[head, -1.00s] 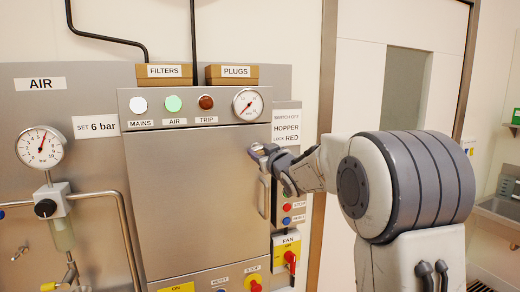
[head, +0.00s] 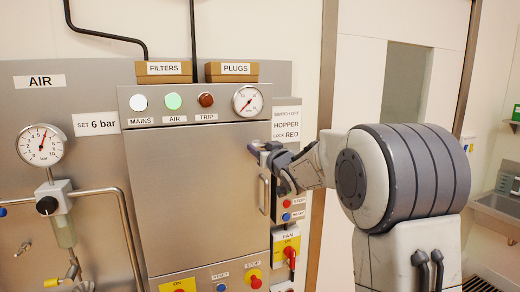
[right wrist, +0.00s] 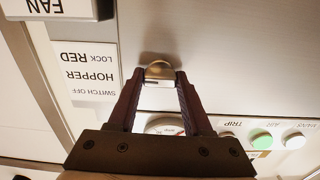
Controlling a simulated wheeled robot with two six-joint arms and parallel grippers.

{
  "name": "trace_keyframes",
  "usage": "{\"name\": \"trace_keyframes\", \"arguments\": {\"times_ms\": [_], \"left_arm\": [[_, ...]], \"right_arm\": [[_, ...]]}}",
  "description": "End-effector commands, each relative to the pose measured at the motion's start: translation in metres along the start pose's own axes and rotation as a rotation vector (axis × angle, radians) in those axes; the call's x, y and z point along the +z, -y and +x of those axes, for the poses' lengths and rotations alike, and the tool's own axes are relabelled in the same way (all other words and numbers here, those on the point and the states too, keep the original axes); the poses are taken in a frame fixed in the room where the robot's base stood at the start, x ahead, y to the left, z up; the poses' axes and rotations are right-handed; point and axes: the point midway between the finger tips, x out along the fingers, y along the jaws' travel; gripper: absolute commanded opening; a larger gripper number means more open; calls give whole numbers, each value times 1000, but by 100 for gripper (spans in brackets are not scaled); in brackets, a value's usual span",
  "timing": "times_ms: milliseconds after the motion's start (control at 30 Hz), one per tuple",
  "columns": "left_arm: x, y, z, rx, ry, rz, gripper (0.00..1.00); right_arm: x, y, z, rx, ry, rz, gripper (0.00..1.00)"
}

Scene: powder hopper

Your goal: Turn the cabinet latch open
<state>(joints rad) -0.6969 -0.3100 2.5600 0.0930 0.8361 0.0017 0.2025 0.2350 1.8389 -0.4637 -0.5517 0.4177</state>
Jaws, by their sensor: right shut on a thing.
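The steel cabinet door (head: 195,200) is shut in the head view, with a vertical bar handle (head: 263,194) along its right edge. The cabinet latch (right wrist: 159,72) is a small rounded metal piece in the right wrist view, which shows the panel upside down. My right gripper (head: 263,149) is at the door's upper right corner, above the handle. In the right wrist view my right gripper (right wrist: 158,77) has one finger on each side of the latch and is shut on it. In the head view the fingers mostly hide the latch. My left gripper is not in view.
Indicator lamps and a gauge (head: 248,101) sit on the strip above the door. A button box (head: 292,208) and a yellow fan switch (head: 286,247) are close below my right gripper. An air gauge (head: 41,145) and pipes are at the left.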

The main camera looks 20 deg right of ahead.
Motion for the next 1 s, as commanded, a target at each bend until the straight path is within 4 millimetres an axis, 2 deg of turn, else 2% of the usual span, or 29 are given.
{"name": "trace_keyframes", "arguments": {"times_ms": [33, 67, 100, 133, 433, 567, 800, 1000], "left_arm": [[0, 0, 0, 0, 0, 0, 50], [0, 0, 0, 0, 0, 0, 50], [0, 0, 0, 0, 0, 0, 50], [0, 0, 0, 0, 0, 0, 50], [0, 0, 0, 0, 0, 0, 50], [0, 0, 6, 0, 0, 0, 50], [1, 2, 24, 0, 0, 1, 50], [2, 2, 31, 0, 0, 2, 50]], "right_arm": [[2, 0, 0, 1, 3, 3, 0], [2, 0, 0, 1, 3, 3, 57], [2, 0, 0, 1, 3, 3, 73], [1, 0, 0, 1, 2, 3, 80], [0, 0, 0, 0, 0, 1, 80], [1, 0, -9, 1, -1, -1, 80], [3, 0, -55, 2, -2, -1, 80], [1, 0, -89, 2, -1, 0, 80]]}}
